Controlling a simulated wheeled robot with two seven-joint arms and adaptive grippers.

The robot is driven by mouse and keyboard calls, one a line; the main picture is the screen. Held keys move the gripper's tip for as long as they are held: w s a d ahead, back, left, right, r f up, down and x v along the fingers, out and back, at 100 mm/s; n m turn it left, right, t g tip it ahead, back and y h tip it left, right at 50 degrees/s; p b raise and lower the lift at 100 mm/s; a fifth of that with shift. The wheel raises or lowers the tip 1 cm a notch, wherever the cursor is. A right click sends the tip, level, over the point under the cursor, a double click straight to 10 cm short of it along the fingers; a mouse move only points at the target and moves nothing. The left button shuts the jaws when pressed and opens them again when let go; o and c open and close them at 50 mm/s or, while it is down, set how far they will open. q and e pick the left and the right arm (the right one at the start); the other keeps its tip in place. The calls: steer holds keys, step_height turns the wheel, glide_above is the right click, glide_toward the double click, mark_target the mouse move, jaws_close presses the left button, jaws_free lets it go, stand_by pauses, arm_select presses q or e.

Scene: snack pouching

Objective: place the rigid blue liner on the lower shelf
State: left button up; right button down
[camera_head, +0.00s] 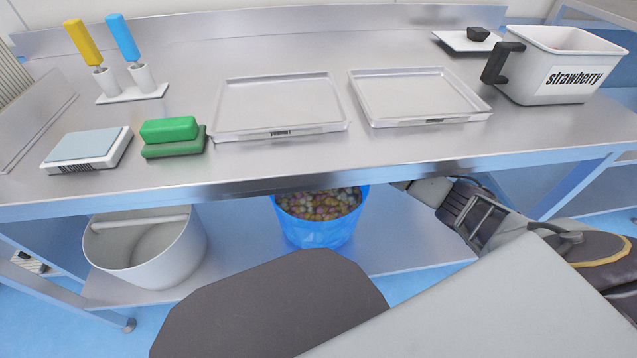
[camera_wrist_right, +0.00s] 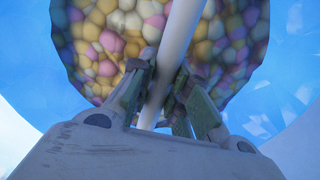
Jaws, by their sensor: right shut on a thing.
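The blue liner (camera_head: 318,231) is under the table edge in the head view, over the lower shelf (camera_head: 405,245). It looks upright and holds many multicoloured sweets. Whether its base touches the shelf is unclear. In the right wrist view the liner's blue wall (camera_wrist_right: 293,85) surrounds the sweets. My right gripper (camera_wrist_right: 158,85) is shut on a white bar (camera_wrist_right: 180,38), which crosses the liner's opening like a handle. In the head view my right arm (camera_head: 480,215) reaches in from the right, and the table edge hides its fingers. My left gripper is not in view.
A white bin (camera_head: 150,257) stands on the lower shelf at the left. The steel tabletop (camera_head: 225,190) overhangs the liner. It carries two trays (camera_head: 227,115) (camera_head: 362,105), a scale (camera_head: 87,148), green sponges (camera_head: 170,130) and a strawberry container (camera_head: 520,85). Shelf right of the liner is clear.

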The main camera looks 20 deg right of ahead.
steer(key=shift+w+r, duration=0.15)
steer(key=shift+w, duration=0.4)
steer(key=shift+s+f+b, duration=0.1)
steer(key=shift+f+b, duration=0.45)
steer(key=shift+f, duration=0.3)
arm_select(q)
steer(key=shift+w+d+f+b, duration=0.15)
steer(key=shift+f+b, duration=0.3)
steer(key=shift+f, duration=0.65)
arm_select(e)
steer(key=shift+d+f, duration=0.1)
steer(key=shift+f, duration=0.8)
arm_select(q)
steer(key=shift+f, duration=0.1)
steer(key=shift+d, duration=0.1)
arm_select(e)
steer(key=c, duration=1.4)
jaws_free()
steer(key=shift+s+f, duration=0.1)
steer(key=shift+f, duration=0.05)
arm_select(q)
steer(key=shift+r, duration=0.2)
arm_select(e)
steer(key=shift+o, duration=0.2)
